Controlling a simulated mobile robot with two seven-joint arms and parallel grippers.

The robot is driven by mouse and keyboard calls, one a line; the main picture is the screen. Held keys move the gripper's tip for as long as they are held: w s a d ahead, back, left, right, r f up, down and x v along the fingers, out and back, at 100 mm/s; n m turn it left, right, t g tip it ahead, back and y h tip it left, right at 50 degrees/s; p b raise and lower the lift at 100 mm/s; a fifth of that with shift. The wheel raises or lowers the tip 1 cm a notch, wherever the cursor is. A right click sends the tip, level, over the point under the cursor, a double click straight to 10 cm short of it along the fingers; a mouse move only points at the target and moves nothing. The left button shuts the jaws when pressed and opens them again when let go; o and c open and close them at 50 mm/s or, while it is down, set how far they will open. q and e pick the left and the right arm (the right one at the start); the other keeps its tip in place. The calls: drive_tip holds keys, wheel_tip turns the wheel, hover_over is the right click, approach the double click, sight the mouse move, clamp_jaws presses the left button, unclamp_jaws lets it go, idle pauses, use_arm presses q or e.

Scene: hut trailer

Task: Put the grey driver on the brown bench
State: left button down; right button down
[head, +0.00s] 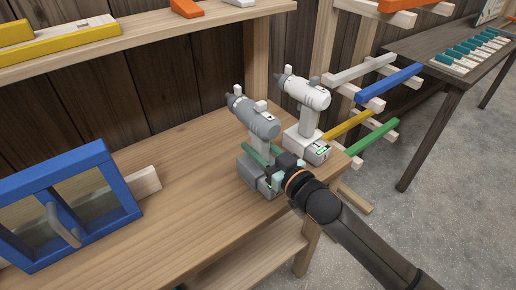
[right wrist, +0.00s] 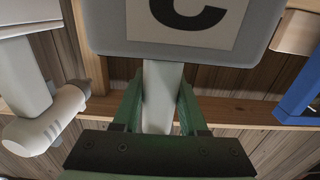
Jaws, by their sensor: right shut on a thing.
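The grey driver (head: 262,122) stands upright at the right end of the light wooden workbench; I cannot tell whether its base touches the top. My right gripper (head: 262,160) is shut on its pale handle, just above the grey battery base. In the right wrist view, the green fingers (right wrist: 158,112) are on either side of the handle (right wrist: 160,85), and the base carries a label with a dark letter. A dark brown bench (head: 432,50) stands at the upper right, apart from the workbench. My left gripper is not in view.
A white driver (head: 308,97) stands close beside the grey one, on its right. A blue-framed box (head: 92,156) is at the left of the workbench (head: 185,180). Coloured pegs (head: 385,84) stick out between the benches. A rack with teal pieces (head: 470,52) lies on the brown bench.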

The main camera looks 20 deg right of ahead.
drive_tip(key=shift+r, duration=0.3)
drive_tip(key=shift+f, duration=0.15)
drive_tip(key=shift+c, duration=2.2)
unclamp_jaws()
drive_tip(key=shift+f, duration=0.2)
drive_tip(key=shift+r, duration=0.15)
drive_tip(key=v, duration=1.2)
drive_tip(key=shift+b, duration=0.4)
drive_tip(key=shift+r, duration=0.1)
